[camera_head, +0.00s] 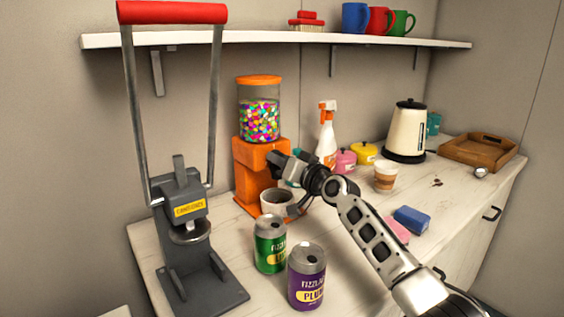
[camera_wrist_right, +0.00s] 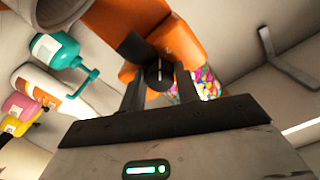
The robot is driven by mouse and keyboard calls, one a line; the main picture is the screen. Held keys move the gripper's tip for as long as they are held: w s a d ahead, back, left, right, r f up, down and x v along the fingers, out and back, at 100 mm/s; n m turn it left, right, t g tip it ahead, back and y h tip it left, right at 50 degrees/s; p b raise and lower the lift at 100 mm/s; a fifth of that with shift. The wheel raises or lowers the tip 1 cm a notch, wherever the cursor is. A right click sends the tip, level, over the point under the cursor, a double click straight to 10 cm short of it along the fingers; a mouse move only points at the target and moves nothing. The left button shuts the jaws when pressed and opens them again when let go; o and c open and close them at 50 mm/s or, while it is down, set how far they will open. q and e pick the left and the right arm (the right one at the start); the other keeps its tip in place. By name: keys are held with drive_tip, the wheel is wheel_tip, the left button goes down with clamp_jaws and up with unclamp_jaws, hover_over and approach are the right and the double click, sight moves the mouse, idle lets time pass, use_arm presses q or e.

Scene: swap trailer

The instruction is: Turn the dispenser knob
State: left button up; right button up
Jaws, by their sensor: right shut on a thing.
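The orange candy dispenser (camera_head: 258,170) stands on the counter, with a clear container of colourful candies (camera_head: 259,122) on top. My right gripper (camera_head: 276,159) is at the front of the dispenser, reaching in from the right. In the right wrist view, the dark round knob (camera_wrist_right: 158,72) sits between the two fingers of my right gripper (camera_wrist_right: 160,85), which is shut on it. In the head view the knob is hidden behind the gripper. A white mug (camera_head: 276,202) stands below, at the dispenser's base. My left gripper is not in view.
A can crusher (camera_head: 186,240) stands left. A green can (camera_head: 269,246) and a purple can (camera_head: 306,277) stand in front. A spray bottle (camera_head: 326,135), paper cup (camera_head: 385,177), kettle (camera_head: 406,130) and wooden tray (camera_head: 478,150) are to the right. A shelf (camera_head: 260,37) runs above.

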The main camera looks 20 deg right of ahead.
drive_tip(key=o, duration=1)
drive_tip(key=shift+c, duration=0.2)
drive_tip(key=v, duration=1.6)
